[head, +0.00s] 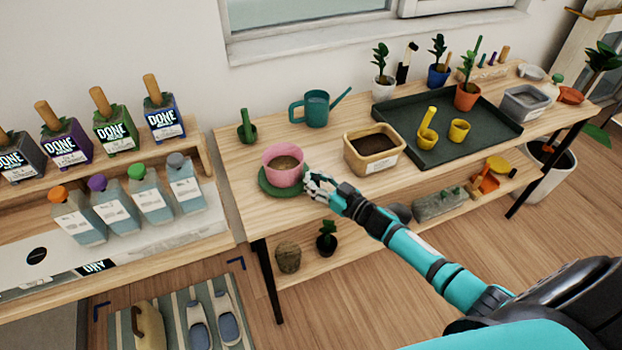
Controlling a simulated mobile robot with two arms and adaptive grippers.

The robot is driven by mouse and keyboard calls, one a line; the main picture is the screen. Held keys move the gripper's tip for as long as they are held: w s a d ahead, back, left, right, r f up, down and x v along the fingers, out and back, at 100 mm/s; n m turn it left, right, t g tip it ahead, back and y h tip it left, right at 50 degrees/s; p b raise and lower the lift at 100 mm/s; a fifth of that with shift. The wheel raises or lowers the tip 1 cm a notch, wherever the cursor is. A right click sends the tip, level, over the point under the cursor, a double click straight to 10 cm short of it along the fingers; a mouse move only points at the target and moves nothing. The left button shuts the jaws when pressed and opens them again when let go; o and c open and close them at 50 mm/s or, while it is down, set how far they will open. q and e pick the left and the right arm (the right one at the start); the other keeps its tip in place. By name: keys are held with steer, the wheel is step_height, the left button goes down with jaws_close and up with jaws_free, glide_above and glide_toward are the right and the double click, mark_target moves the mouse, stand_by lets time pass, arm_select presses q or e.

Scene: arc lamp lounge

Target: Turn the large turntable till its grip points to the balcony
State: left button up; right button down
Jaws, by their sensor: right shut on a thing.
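A round dark green turntable (268,190) lies on the left part of the wooden table, near its front edge. A pink pot (284,167) with brown soil stands upright on it. My right gripper (309,183) is at the right side of the turntable, low beside the pink pot. It is shut on what I take to be the turntable's grip. The fingers hide the grip, so its exact shape and direction cannot be seen. The balcony cannot be made out with certainty. My left gripper is not in view.
A tan tub of soil (374,150) stands just right of my gripper. A teal watering can (317,107) and a small cactus (246,127) are behind the turntable. A dark tray (470,140) with yellow pots is further right. A bottle shelf (190,225) stands left.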

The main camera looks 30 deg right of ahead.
steer(key=shift+d+f, duration=0.3)
steer(key=shift+d, duration=0.15)
steer(key=c, duration=1.7)
jaws_free()
steer(key=shift+s, duration=0.1)
steer(key=o, duration=0.6)
steer(key=shift+s+d+r, duration=0.2)
steer(key=shift+s+d, duration=0.1)
steer(key=shift+w+a, duration=0.15)
steer(key=shift+a, duration=0.2)
steer(key=v, duration=1.2)
